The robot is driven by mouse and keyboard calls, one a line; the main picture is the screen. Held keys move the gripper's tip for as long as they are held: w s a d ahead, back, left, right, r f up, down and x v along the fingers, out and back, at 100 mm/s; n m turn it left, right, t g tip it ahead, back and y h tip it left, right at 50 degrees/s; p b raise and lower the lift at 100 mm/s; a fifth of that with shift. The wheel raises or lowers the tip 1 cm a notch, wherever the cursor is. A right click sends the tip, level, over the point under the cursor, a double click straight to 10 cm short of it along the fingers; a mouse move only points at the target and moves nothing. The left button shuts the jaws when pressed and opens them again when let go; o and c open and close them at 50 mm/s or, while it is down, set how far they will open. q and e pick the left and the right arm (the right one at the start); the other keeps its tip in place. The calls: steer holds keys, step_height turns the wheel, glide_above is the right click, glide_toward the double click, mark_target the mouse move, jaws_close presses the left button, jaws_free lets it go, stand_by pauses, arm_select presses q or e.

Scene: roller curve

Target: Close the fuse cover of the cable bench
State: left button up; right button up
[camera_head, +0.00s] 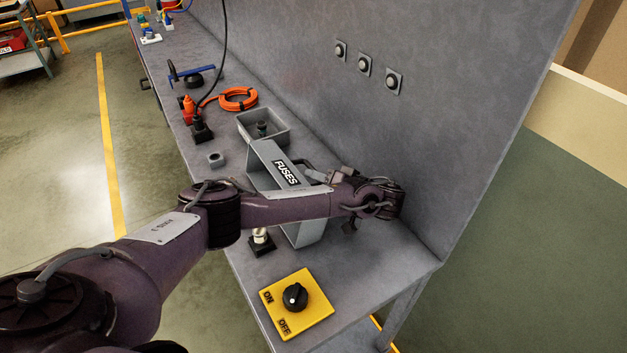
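The fuse box (304,236) is a grey box on the bench, largely hidden behind my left arm. Its grey cover (264,163), with a black FUSES label, stands tilted up on the far side of my forearm. I cannot tell its exact angle. My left arm reaches across the box from the left, its wrist close to the back panel. My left gripper (322,176) is folded back beside the cover's right side. Its fingers are small and partly hidden, so I cannot tell whether they are open or touch the cover. My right gripper is out of view.
The bench (347,270) holds a yellow ON/OFF switch plate (297,303) in front and a grey tray (263,127) behind the cover. An orange cable coil (238,99) lies farther back. The upright back panel (440,110) bounds the right side.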

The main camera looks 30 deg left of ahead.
arm_select(q)
steer(key=shift+x, duration=1.1)
jaws_close()
